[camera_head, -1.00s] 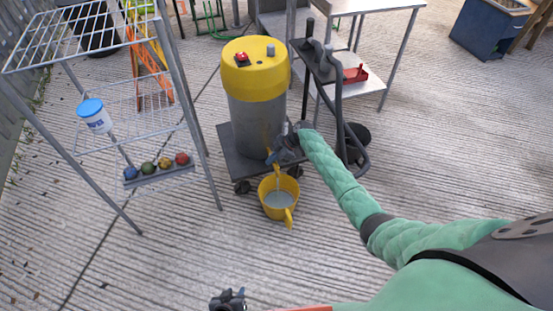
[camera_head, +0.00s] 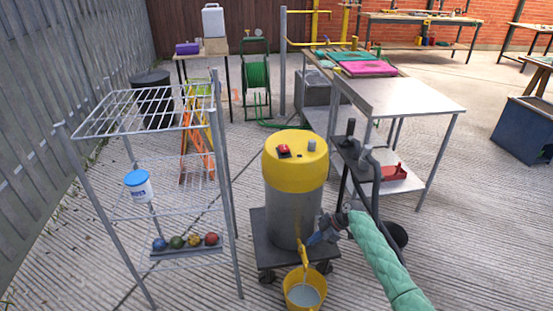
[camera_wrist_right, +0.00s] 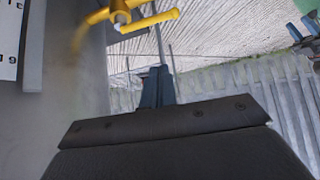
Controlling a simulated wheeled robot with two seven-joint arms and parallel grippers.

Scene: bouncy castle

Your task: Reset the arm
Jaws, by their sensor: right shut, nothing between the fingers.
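My right gripper (camera_head: 311,240) comes in from the lower right on its green-sleeved arm. It is shut and empty, beside the lower front of the grey drum with a yellow top (camera_head: 294,170). The yellow tap (camera_head: 303,253) on the drum is close to its fingertips; I cannot tell whether they touch. In the right wrist view the shut fingers (camera_wrist_right: 157,72) point up the picture, just below the yellow tap (camera_wrist_right: 135,16). A yellow bucket (camera_head: 292,301) with pale liquid stands on the ground under the tap. My left gripper is not clearly seen.
The drum stands on a dark wheeled trolley (camera_head: 262,240). A wire rack (camera_head: 140,110) with a blue-lidded tub (camera_head: 138,186) and several coloured balls stands at the left. A metal table (camera_head: 400,95) with a red item on its lower shelf is at the right. Concrete is clear at the front left.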

